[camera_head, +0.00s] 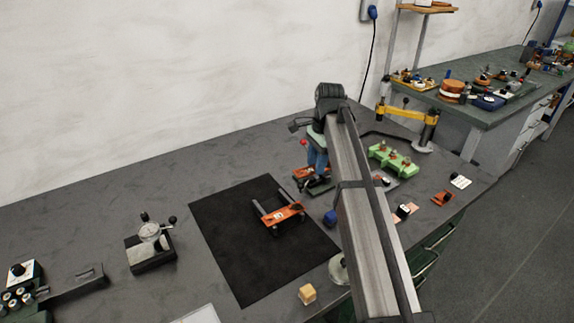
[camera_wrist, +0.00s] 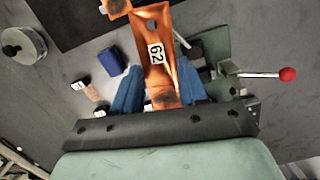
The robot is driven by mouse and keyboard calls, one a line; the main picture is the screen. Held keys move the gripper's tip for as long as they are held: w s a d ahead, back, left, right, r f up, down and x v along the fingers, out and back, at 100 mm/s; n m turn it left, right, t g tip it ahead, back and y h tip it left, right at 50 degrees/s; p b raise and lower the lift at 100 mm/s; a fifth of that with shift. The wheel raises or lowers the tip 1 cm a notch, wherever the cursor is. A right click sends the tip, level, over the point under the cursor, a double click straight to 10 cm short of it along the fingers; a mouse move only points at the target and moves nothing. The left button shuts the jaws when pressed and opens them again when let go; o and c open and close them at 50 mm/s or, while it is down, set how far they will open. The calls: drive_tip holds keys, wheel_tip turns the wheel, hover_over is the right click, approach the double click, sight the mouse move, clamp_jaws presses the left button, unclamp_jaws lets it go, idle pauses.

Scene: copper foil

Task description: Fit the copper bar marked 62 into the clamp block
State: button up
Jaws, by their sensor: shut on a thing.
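My gripper (camera_wrist: 158,90) has blue fingers shut on the copper bar (camera_wrist: 158,28), whose white label reads 62 in the wrist view. The bar points away from the palm; its near end is between the fingers. In the head view my gripper (camera_head: 318,160) is low over the bench, and orange copper (camera_head: 302,174) shows beside it. What seems to be the clamp block (camera_wrist: 214,48), grey-green with a red-knobbed lever (camera_wrist: 286,74), lies behind and right of the bar in the wrist view. Its slot is hidden, and I cannot tell whether the bar touches it.
A black mat (camera_head: 225,235) carries another orange piece (camera_head: 278,216) with two grey rods. A green fixture (camera_head: 393,160), a blue block (camera_head: 330,217) and small labelled copper pieces (camera_head: 443,197) stand nearby. A wooden cube (camera_head: 307,294) is at the front.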

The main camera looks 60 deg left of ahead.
drive_tip(key=w+a+n, duration=0.1)
drive_tip(key=w+a, duration=0.4)
drive_tip(key=w, duration=0.7)
drive_tip(key=shift+w+a+f+n, duration=0.15)
drive_tip(key=shift+w+f+n, duration=0.15)
drive_tip(key=shift+f+n, duration=0.15)
drive_tip(key=shift+f, duration=0.1)
drive_tip(key=shift+f, duration=2.5)
drive_tip(key=shift+f, duration=1.1)
drive_tip(key=o, duration=0.9)
drive_tip(key=shift+r, duration=0.1)
